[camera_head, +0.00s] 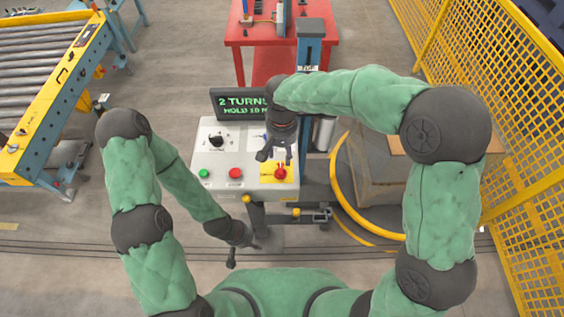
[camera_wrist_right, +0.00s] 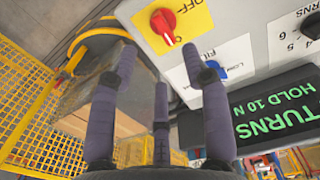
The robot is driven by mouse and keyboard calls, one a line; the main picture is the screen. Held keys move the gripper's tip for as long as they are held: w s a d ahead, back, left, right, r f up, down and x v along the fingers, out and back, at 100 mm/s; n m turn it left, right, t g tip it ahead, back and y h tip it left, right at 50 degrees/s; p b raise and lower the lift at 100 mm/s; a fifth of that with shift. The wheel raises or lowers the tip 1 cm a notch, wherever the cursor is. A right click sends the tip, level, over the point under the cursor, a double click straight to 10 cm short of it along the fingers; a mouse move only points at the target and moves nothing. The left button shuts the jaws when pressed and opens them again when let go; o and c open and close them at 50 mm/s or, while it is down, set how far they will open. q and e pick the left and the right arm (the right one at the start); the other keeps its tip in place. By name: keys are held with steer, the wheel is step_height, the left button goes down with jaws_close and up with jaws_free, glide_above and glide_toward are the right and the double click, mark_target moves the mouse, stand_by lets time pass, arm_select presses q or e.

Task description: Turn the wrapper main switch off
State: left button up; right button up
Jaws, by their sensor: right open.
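The wrapper's main switch, a red rotary knob on a yellow plate (camera_head: 292,179), is at the right front of the grey control panel (camera_head: 205,158). In the right wrist view the red knob (camera_wrist_right: 163,22) shows near the top, with partly legible lettering beside it. I cannot tell its setting for sure. My right gripper (camera_head: 275,155) is over the panel's right side, just behind the knob. Its three fingers (camera_wrist_right: 165,68) are spread, empty and apart from the knob. My left gripper (camera_head: 243,253) hangs empty in front of the panel, low, with its fingers apart.
The panel also carries a black knob (camera_head: 217,139), a green button (camera_head: 204,173), a red button (camera_head: 236,173) and a blue switch (camera_wrist_right: 212,71). A display (camera_head: 232,103) stands behind. A yellow ring (camera_head: 341,195) and yellow fence (camera_head: 520,185) are right; a roller conveyor (camera_head: 35,75) is left.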

mark_target(281, 171)
step_height(281, 171, down, 10)
steer(key=shift+s+r+b, duration=0.1)
steer(key=shift+b, duration=0.3)
jaws_close()
